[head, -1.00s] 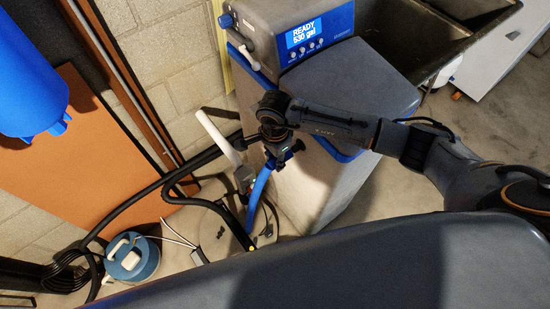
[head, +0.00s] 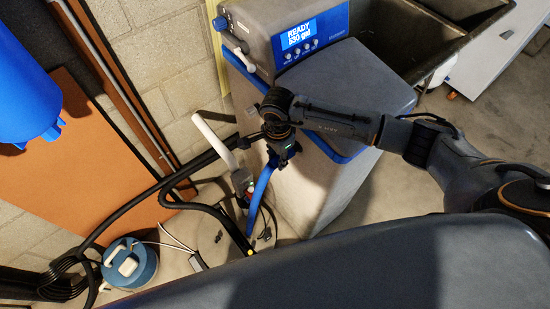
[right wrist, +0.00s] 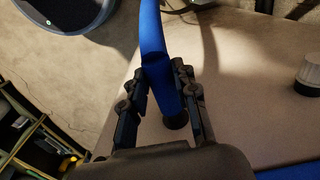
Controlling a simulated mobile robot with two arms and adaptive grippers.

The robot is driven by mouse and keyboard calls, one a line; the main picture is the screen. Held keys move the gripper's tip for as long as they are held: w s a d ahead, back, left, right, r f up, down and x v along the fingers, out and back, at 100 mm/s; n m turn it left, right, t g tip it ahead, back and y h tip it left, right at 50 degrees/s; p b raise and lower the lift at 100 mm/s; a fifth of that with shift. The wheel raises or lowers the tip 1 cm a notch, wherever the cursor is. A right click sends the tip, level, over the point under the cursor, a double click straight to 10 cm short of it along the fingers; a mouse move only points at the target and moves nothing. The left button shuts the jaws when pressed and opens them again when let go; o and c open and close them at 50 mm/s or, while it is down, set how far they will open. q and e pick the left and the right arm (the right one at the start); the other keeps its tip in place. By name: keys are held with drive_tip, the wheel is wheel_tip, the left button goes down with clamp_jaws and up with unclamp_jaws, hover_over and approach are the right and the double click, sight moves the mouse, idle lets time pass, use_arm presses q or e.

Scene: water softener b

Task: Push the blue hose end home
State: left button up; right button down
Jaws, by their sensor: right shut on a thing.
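The blue hose (head: 260,187) rises from the floor beside the grey softener cabinet (head: 320,185) to my right gripper (head: 284,152). In the right wrist view, my right gripper (right wrist: 163,98) is shut on the blue hose (right wrist: 153,40) near its end, one finger on each side. The hose end points at a dark round fitting (right wrist: 176,122) on the pale cabinet face. It overlaps the fitting in this view; I cannot tell how far in it sits. In the head view the gripper hides the hose end. My left gripper is out of view.
The softener's control head (head: 290,35) reads READY. A white pipe (head: 213,140) and black hoses (head: 160,187) lie left of the gripper. A blue and white container (head: 130,264) stands on the floor. A sink (head: 430,35) is behind.

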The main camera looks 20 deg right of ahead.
drive_tip(key=shift+w+d+b, duration=0.2)
drive_tip(key=shift+d, duration=0.3)
drive_tip(key=shift+w+d+b, duration=0.15)
drive_tip(key=shift+d, duration=0.3)
drive_tip(key=c, duration=1)
unclamp_jaws()
drive_tip(key=shift+o, duration=0.2)
drive_tip(key=shift+r, duration=0.3)
wheel_tip(320, 180, up, 12)
drive_tip(key=shift+f, duration=0.25)
